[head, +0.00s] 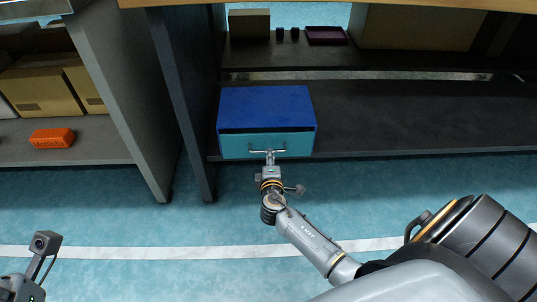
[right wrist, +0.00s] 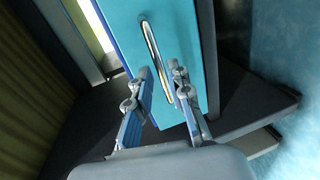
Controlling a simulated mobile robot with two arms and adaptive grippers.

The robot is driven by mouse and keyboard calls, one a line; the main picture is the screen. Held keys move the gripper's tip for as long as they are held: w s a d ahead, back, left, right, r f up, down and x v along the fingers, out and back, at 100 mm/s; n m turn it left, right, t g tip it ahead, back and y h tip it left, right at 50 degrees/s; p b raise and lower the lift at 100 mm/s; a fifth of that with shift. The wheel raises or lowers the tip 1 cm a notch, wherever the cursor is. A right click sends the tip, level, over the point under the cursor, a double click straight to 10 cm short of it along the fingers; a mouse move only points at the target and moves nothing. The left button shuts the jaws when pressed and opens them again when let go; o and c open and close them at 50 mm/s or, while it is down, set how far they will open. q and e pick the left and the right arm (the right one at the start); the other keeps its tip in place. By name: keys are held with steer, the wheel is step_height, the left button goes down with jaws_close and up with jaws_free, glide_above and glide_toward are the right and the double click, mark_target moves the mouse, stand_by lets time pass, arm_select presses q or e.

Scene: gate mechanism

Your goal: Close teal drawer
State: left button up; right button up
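The teal drawer (head: 238,148) is in a blue box (head: 265,105) on the lower shelf. A narrow dark gap shows between the blue top and the drawer front; how far out the drawer is, I cannot tell. Its front (right wrist: 200,50) and silver bar handle (right wrist: 152,45) show in the right wrist view. My right gripper (head: 269,157) is at the handle. In the right wrist view, the right gripper's fingers (right wrist: 161,72) are apart, with the handle's lower end between them; contact is unclear. Only part of my left arm shows at lower left, without gripper fingers.
The shelf board (head: 420,115) right of the box is clear. A dark upright panel (head: 190,85) stands close to its left. Small items and a purple tray (head: 325,36) are on the upper shelf.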

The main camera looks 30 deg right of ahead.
mark_target(285, 142)
steer(key=shift+b+x, duration=0.45)
steer(key=shift+x, duration=1.5)
jaws_close()
